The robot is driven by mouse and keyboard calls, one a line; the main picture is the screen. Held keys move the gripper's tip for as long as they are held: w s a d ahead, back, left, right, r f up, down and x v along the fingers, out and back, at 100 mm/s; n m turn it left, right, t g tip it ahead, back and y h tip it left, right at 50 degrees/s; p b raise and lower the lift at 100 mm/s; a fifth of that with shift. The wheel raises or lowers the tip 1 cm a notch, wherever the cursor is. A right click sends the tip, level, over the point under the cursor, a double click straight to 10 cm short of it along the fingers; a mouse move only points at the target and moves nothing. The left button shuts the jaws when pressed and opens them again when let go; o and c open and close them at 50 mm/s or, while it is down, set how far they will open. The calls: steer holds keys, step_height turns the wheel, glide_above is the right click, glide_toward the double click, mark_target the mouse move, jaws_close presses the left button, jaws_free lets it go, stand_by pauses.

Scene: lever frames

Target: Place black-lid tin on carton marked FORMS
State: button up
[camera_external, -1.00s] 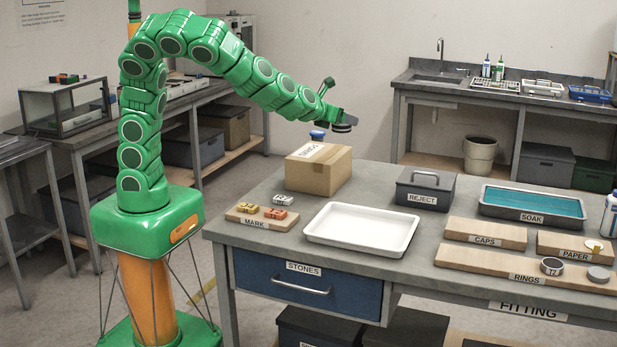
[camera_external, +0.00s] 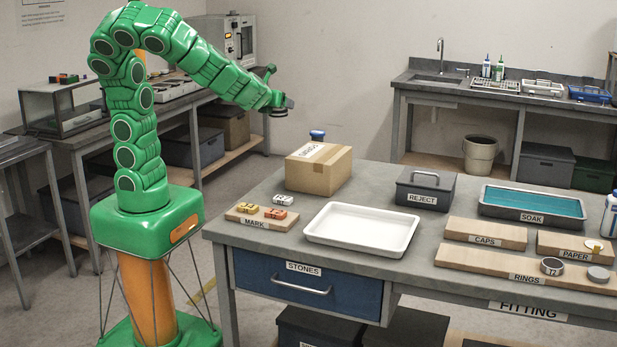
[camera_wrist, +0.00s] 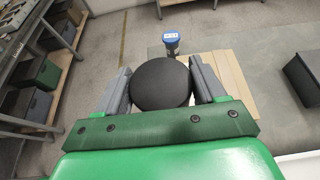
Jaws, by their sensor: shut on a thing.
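My gripper (camera_external: 281,104) is shut on the black-lid tin (camera_external: 278,113), up in the air to the upper left of the carton in the external view. In the wrist view the tin's round black lid (camera_wrist: 161,84) sits between the two grey fingers of my gripper (camera_wrist: 162,80); its sides are hidden. The tan carton (camera_external: 310,177) stands closed at the table's back left corner, with a white label on top whose lettering is too small to read surely. Part of the carton (camera_wrist: 236,78) shows beyond the right finger in the wrist view.
The REJECT box (camera_external: 427,190), white tray (camera_external: 362,230) and MARK board (camera_external: 247,217) are nearby.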

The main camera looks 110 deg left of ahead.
steer(key=shift+w+a+f, duration=0.2)
steer(key=shift+a+f, duration=0.05)
steer(key=shift+a, duration=0.05)
steer(key=w+a+f, duration=0.2)
steer(key=w+f, duration=0.1)
steer(key=w+a+f, duration=0.2)
steer(key=w+a, duration=0.1)
steer(key=w+a+f, duration=0.2)
steer(key=w+f, duration=0.1)
steer(key=shift+w+a+f, duration=0.55)
steer(key=shift+f, duration=0.25)
steer(key=shift+w+f, duration=0.1)
steer(key=shift+f, duration=1.4)
steer(key=shift+f, duration=0.1)
steer(key=o, duration=1.1)
